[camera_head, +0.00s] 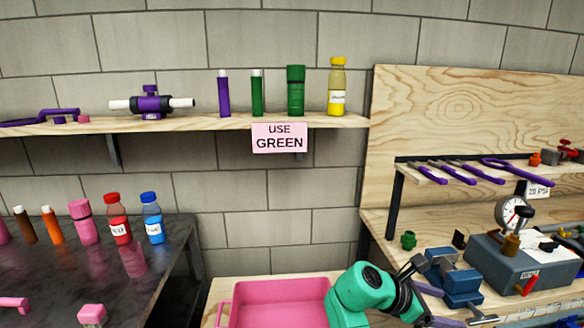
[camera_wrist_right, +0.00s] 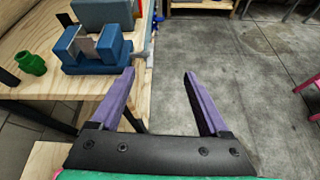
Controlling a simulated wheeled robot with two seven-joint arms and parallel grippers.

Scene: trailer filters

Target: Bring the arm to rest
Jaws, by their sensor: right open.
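My right arm shows in green at the bottom right of the head view, in front of the pink bin (camera_head: 280,292) and the right workbench. My right gripper (camera_wrist_right: 158,74) has purple fingers spread wide apart, with nothing between them. In the right wrist view it is beside the bench edge, with grey floor beyond the gap. The blue vise (camera_wrist_right: 95,48) is to the left of the fingers; it also shows in the head view (camera_head: 455,278), close to my right gripper (camera_head: 436,306). My left gripper is not in view.
A green fitting (camera_head: 408,240) and a grey gauge box (camera_head: 525,265) stand on the right bench. A wall shelf (camera_head: 210,123) holds tubes, bottles and a filter housing above a "USE GREEN" sign (camera_head: 279,138). A dark table (camera_head: 150,262) at left holds several bottles.

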